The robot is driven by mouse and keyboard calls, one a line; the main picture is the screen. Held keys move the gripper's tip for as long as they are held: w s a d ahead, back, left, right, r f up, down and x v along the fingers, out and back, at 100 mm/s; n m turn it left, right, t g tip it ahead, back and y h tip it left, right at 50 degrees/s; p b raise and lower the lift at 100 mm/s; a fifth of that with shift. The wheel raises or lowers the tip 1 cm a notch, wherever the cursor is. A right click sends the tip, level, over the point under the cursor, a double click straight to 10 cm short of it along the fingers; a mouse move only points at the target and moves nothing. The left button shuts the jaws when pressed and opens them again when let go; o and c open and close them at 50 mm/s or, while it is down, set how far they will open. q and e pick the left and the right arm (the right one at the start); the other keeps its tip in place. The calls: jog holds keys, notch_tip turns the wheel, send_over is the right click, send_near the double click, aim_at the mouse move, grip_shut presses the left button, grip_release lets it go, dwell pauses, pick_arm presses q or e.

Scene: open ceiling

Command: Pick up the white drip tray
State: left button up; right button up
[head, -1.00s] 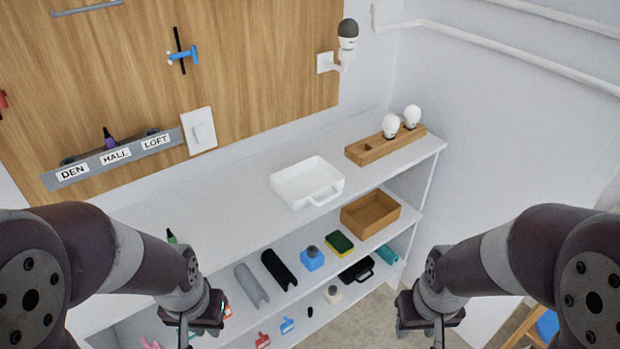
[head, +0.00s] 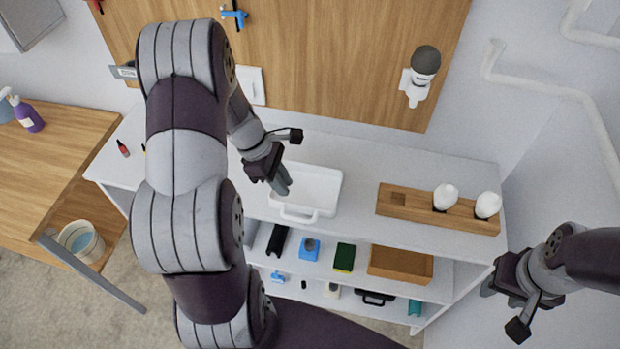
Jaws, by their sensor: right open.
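The white drip tray (head: 322,190) is a shallow rectangular tray with a loop handle at its front. It lies flat on the top of the white shelf unit. My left gripper (head: 283,180) is above the tray's left side in the head view, its fingers pointing down and overlapping the tray's left edge in the picture. I cannot tell whether the fingers touch the tray or how far apart they are. My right gripper (head: 488,287) is open and empty, at the lower right, beyond the shelf's right end.
A wooden holder (head: 384,207) with two white bulbs stands right of the tray on the shelf top (head: 358,172). A wooden box (head: 400,264), a sponge (head: 344,257) and other items lie on lower shelves. A wall lamp (head: 417,82) sticks out behind. My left arm hides the shelf's left part.

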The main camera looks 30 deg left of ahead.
aim_at(299, 205)
pick_arm(q)
jog(key=p+x, duration=0.1)
jog(key=x, duration=0.8)
jog(key=shift+w, duration=0.1)
jog(key=shift+w+d+f, duration=0.2)
jog(key=shift+d+f, duration=0.2)
jog(key=shift+s+a, duration=0.1)
jog(key=shift+a, duration=0.05)
grip_shut()
